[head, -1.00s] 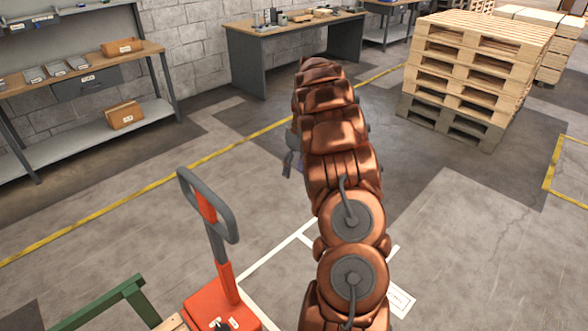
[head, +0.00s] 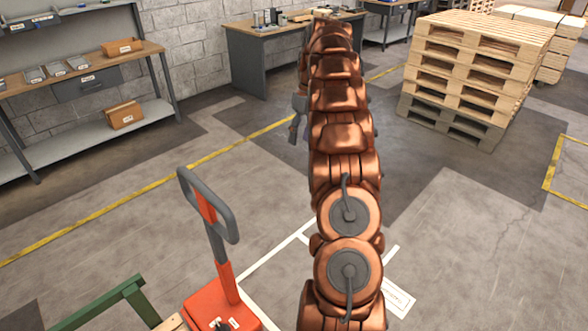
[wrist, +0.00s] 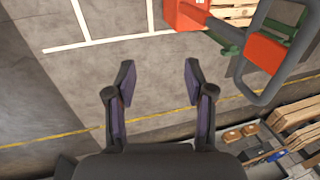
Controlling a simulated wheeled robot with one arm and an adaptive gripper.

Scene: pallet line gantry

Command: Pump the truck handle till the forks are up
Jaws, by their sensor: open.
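The pallet truck's handle (head: 208,208), a grey loop with an orange panel on an orange shaft, stands upright at the lower left in the head view. It rises from the orange truck body (head: 216,304); the forks cannot be made out. In the wrist view the handle loop (wrist: 262,62) is at the upper right, apart from my gripper. My gripper (wrist: 158,82) is open and empty, with bare floor beyond its fingers. In the head view my gripper is mostly hidden behind my copper arm, right of the handle.
A green frame (head: 108,302) stands left of the truck. A shelf bench (head: 90,75) and a workbench (head: 285,40) line the wall. A pallet stack (head: 470,75) stands at the back right. Floor between is clear, with white and yellow lines.

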